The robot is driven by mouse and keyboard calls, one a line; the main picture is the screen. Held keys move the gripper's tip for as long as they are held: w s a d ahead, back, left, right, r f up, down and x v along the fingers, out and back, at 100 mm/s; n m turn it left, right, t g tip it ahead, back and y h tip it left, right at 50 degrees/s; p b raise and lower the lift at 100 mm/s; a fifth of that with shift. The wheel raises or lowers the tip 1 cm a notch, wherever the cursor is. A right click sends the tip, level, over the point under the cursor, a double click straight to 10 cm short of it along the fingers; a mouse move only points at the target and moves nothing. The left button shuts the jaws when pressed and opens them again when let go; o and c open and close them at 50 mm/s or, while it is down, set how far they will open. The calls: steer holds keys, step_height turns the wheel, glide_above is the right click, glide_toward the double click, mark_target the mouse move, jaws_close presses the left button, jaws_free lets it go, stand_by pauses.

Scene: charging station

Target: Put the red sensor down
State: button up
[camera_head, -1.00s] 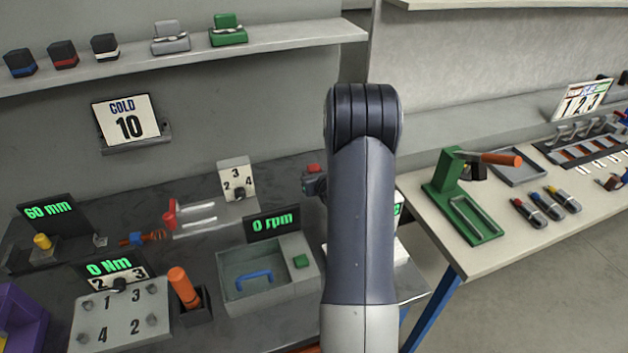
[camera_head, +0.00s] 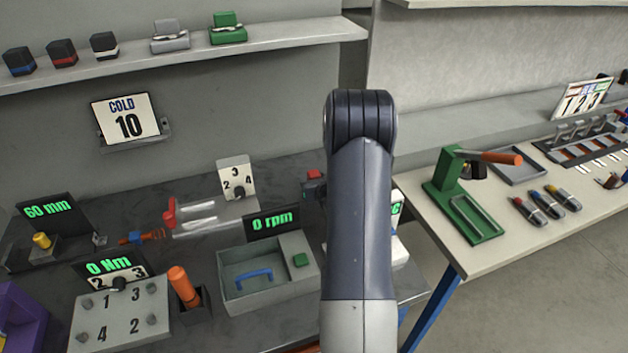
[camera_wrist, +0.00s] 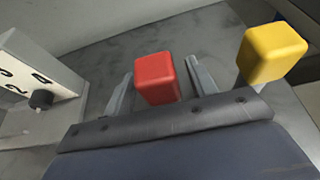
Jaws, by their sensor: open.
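The red sensor, a red block with rounded edges (camera_wrist: 156,78), sits between the two fingers of my gripper (camera_wrist: 160,82) in the wrist view. The fingers are apart, and dark surface shows between the block and the right finger. The lower part of the block is hidden by the gripper body, so I cannot tell what it rests on. In the head view a small red top (camera_head: 315,174) shows just left of my arm, above the dark bench; most of my gripper is hidden behind the arm.
A yellow block (camera_wrist: 272,52) stands close by on the right in the wrist view. A white numbered dial box (camera_wrist: 38,85) is at the left. A grey tray with a blue handle (camera_head: 240,288) and a 0 rpm display (camera_head: 272,222) lie left of my arm.

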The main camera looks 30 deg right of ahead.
steer(key=shift+r, duration=0.15)
steer(key=shift+r+p, duration=0.15)
steer(key=shift+p, duration=0.15)
steer(key=b+v, duration=0.1)
steer(key=v, duration=0.6)
steer(key=shift+s+b, duration=0.2)
steer(key=shift+b, duration=0.15)
steer(key=shift+o, duration=0.3)
